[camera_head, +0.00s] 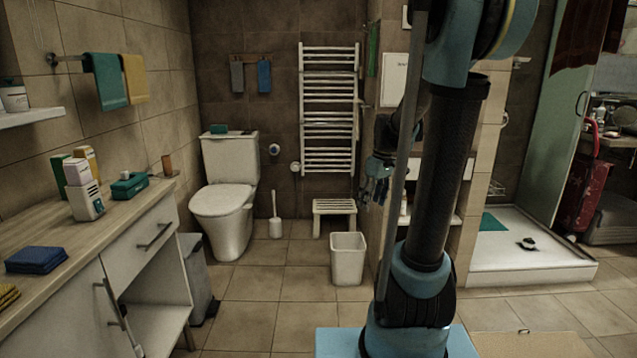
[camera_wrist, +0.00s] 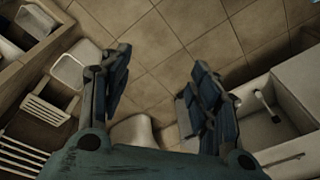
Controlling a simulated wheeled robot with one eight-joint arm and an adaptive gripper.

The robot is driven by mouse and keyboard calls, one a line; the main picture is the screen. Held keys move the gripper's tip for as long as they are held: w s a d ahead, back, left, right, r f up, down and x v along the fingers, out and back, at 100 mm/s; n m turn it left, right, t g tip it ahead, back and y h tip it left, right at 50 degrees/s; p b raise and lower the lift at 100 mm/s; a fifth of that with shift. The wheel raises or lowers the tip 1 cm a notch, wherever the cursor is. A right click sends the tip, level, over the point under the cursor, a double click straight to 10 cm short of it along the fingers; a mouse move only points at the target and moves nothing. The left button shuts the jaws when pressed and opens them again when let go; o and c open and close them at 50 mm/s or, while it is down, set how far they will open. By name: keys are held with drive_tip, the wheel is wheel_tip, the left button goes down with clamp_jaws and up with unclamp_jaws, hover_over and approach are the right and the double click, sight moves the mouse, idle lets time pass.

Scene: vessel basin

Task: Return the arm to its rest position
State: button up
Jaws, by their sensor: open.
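My gripper (camera_head: 376,180) is in the middle of the head view, at the end of my blue and black arm, partly behind the arm's thick lower link. In the head view it appears in front of the tiled wall, above and right of the white stool. In the wrist view my gripper (camera_wrist: 160,65) has its two dark fingers spread wide apart. The gripper is open, with nothing between the fingers but a view of the tiled floor. Part of the arm's upper end is cut off by the top of the head view.
A white bin (camera_head: 347,262) and a white stool (camera_head: 334,207) stand on the floor below. A towel radiator (camera_head: 329,110) is on the back wall. A toilet (camera_head: 225,205) and a counter (camera_head: 120,215) are at left, a shower tray (camera_head: 530,250) at right.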

drive_tip(key=s+f+m, duration=0.3)
drive_tip(key=s, duration=0.9)
drive_tip(key=s+d+f+m+t+h, duration=0.1)
drive_tip(key=s+f+m, duration=0.3)
drive_tip(key=s, duration=0.8)
drive_tip(key=shift+d+m+h, duration=0.2)
drive_tip(key=shift+m+h, duration=0.1)
drive_tip(key=shift+w+f, duration=0.2)
drive_tip(key=shift+w, duration=0.25)
